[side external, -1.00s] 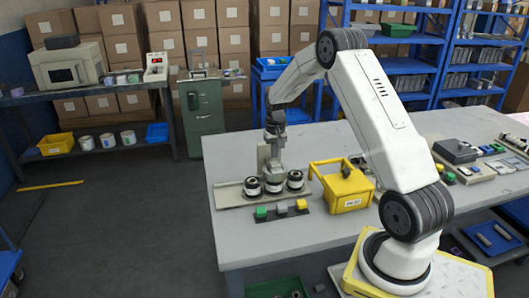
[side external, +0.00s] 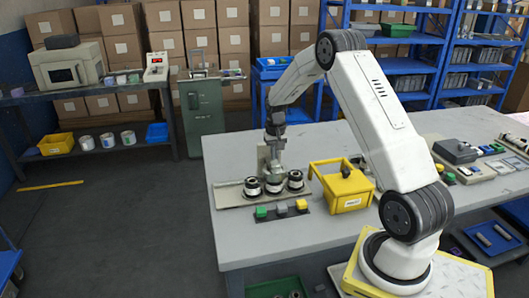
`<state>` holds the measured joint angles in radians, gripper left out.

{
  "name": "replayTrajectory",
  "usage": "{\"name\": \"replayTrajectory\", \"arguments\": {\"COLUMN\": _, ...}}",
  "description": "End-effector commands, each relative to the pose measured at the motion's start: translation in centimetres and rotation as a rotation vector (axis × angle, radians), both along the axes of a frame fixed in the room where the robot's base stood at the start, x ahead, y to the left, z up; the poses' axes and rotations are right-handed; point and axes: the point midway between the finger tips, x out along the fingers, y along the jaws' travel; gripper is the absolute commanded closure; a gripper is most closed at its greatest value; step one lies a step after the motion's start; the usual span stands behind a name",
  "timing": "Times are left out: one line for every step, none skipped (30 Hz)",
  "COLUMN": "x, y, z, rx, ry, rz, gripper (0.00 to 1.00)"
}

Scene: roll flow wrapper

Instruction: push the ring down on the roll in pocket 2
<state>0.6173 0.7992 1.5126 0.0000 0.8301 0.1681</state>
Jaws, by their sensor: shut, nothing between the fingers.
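Two rolls with black and white tops stand at the front of a pale fixture plate (side external: 232,197) on the table's left part: a left roll (side external: 252,187) and a right roll (side external: 295,181). My gripper (side external: 273,180) points down just behind and between them. It is shut, with nothing seen held in it. What lies right under its fingertips is hidden, and whether it touches a ring there is too small to tell. I cannot read the pocket numbers.
A block with green, grey and yellow buttons (side external: 281,210) lies in front of the fixture. A yellow bin (side external: 345,191) with a raised handle stands close on the right. An upright plate (side external: 262,158) rises behind. The table's front left is clear.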

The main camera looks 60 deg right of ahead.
Motion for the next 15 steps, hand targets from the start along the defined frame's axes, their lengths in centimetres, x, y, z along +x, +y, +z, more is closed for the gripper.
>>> {"name": "replayTrajectory", "arguments": {"x": 0.0, "y": 0.0, "z": -0.2, "rx": 0.0, "ry": 0.0, "rz": 0.0, "gripper": 1.0}}
{"name": "replayTrajectory", "arguments": {"x": 0.0, "y": 0.0, "z": -0.2, "rx": 0.0, "ry": 0.0, "rz": 0.0, "gripper": 1.0}}
{"name": "replayTrajectory", "arguments": {"x": 0.0, "y": 0.0, "z": -0.3, "rx": 0.0, "ry": 0.0, "rz": 0.0, "gripper": 1.0}}
{"name": "replayTrajectory", "arguments": {"x": 0.0, "y": 0.0, "z": -0.4, "rx": 0.0, "ry": 0.0, "rz": 0.0, "gripper": 1.0}}
{"name": "replayTrajectory", "arguments": {"x": 0.0, "y": 0.0, "z": -0.5, "rx": 0.0, "ry": 0.0, "rz": 0.0, "gripper": 1.0}}
{"name": "replayTrajectory", "arguments": {"x": 0.0, "y": 0.0, "z": -0.6, "rx": 0.0, "ry": 0.0, "rz": 0.0, "gripper": 1.0}}
{"name": "replayTrajectory", "arguments": {"x": 0.0, "y": 0.0, "z": -0.7, "rx": 0.0, "ry": 0.0, "rz": 0.0, "gripper": 1.0}}
{"name": "replayTrajectory", "arguments": {"x": 0.0, "y": 0.0, "z": -0.8, "rx": 0.0, "ry": 0.0, "rz": 0.0, "gripper": 1.0}}
{"name": "replayTrajectory", "arguments": {"x": 0.0, "y": 0.0, "z": -0.9, "rx": 0.0, "ry": 0.0, "rz": 0.0, "gripper": 1.0}}
{"name": "replayTrajectory", "arguments": {"x": 0.0, "y": 0.0, "z": -0.9, "rx": 0.0, "ry": 0.0, "rz": 0.0, "gripper": 1.0}}
{"name": "replayTrajectory", "arguments": {"x": 0.0, "y": 0.0, "z": -1.0, "rx": 0.0, "ry": 0.0, "rz": 0.0, "gripper": 1.0}}
{"name": "replayTrajectory", "arguments": {"x": 0.0, "y": 0.0, "z": -1.1, "rx": 0.0, "ry": 0.0, "rz": 0.0, "gripper": 1.0}}
{"name": "replayTrajectory", "arguments": {"x": 0.0, "y": 0.0, "z": -1.2, "rx": 0.0, "ry": 0.0, "rz": 0.0, "gripper": 1.0}}
{"name": "replayTrajectory", "arguments": {"x": 0.0, "y": 0.0, "z": -1.2, "rx": 0.0, "ry": 0.0, "rz": 0.0, "gripper": 1.0}}
{"name": "replayTrajectory", "arguments": {"x": 0.0, "y": 0.0, "z": -1.3, "rx": 0.0, "ry": 0.0, "rz": 0.0, "gripper": 1.0}}
